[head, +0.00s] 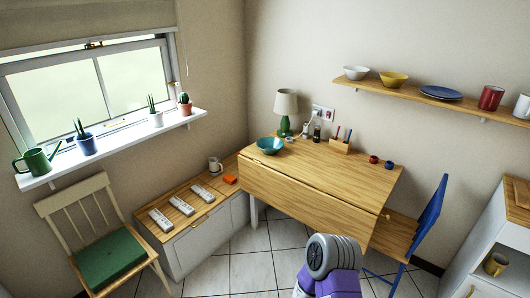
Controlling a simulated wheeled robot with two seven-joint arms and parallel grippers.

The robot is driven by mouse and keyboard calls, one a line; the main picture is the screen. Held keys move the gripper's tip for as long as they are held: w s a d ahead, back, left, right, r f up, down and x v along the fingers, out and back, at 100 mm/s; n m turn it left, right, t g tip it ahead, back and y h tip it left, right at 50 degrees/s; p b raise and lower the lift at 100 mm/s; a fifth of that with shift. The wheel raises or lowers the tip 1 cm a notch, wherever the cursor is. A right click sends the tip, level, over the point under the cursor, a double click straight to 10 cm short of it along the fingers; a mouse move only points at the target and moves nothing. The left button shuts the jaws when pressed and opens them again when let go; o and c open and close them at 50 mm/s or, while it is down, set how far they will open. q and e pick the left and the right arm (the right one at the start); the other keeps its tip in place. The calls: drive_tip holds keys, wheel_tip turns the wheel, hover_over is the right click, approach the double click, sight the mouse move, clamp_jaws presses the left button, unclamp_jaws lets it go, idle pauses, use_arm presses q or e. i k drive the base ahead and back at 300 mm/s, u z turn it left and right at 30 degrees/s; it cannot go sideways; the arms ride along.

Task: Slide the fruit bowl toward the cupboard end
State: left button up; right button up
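A teal bowl (270,145) sits upright near the left back corner of the wooden drop-leaf table (320,170). It looks empty, and no fruit can be made out in it. I cannot be certain it is the fruit bowl. A white cupboard with a wooden top (482,243) stands at the right edge of the view, partly cut off. A low white cabinet (207,240) with a wooden top adjoins the table's left side. A grey and purple part of my own arm shows at the bottom centre. Neither gripper's fingers are in view.
A green lamp (285,112), a pen holder (340,146) and small red (373,159) and blue (389,164) items stand along the table's back. A blue chair (428,220) is at its right end. The table's middle and front are clear. A wall shelf (430,95) hangs above.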

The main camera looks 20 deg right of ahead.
sight(269, 146)
drive_tip(key=z, duration=0.35)
drive_tip(key=i, duration=2.65)
